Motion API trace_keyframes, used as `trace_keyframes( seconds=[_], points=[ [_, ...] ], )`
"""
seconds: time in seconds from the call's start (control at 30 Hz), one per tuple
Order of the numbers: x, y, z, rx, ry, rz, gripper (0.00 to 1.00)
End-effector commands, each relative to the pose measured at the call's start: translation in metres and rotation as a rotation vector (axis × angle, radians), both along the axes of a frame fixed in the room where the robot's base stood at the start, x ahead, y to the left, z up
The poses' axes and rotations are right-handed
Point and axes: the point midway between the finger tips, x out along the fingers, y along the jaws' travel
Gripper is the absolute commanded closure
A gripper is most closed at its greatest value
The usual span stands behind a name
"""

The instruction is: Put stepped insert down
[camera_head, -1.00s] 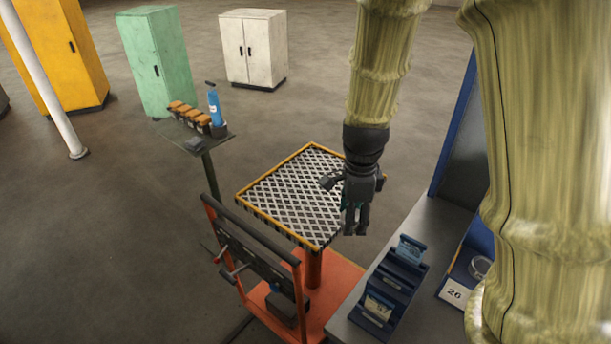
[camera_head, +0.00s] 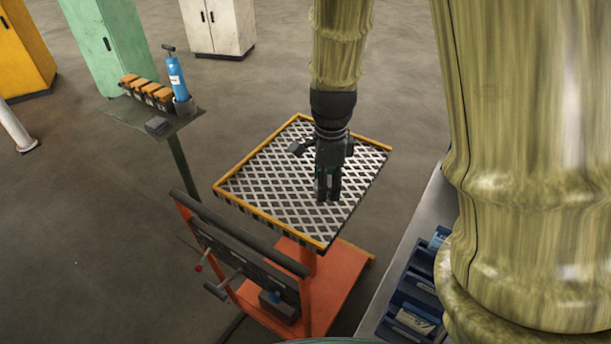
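My gripper (camera_head: 328,197) points down over the right middle part of a lift table's grated top (camera_head: 262,180). The top is a diamond-pattern grid with a yellow rim. The gripper's two dark fingers are close together, with a little dark green showing around them. I cannot make out a stepped insert between the fingers or on the grid. I cannot tell how far the fingertips are above the grid. The visible grid is bare.
The table has an orange base (camera_head: 345,275) and a handle frame (camera_head: 240,235) in front. A grey bench with blue bins (camera_head: 412,305) is at lower right, partly hidden by my arm. A small stand (camera_head: 185,122) holds a blue bottle (camera_head: 177,78) and orange-topped blocks (camera_head: 147,90).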

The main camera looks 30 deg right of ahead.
Motion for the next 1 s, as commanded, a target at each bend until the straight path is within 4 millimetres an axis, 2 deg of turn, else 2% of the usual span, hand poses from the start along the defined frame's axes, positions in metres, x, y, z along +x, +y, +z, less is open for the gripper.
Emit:
trace_keyframes(
  seconds=[0.03, 0.5, 0.7, 0.87, 1.0],
  points=[
    [0.0, 0.0, -0.017, 0.0, -0.001, 0.0, 0.92],
    [-0.001, -0.002, -0.089, 0.0, -0.001, -0.003, 0.92],
    [-0.001, -0.002, -0.105, 0.0, -0.001, -0.004, 0.92],
    [0.0, -0.003, -0.11, 0.0, -0.001, -0.004, 0.92],
    [0.011, -0.005, -0.11, 0.0, 0.0, -0.005, 0.92]
  ],
)
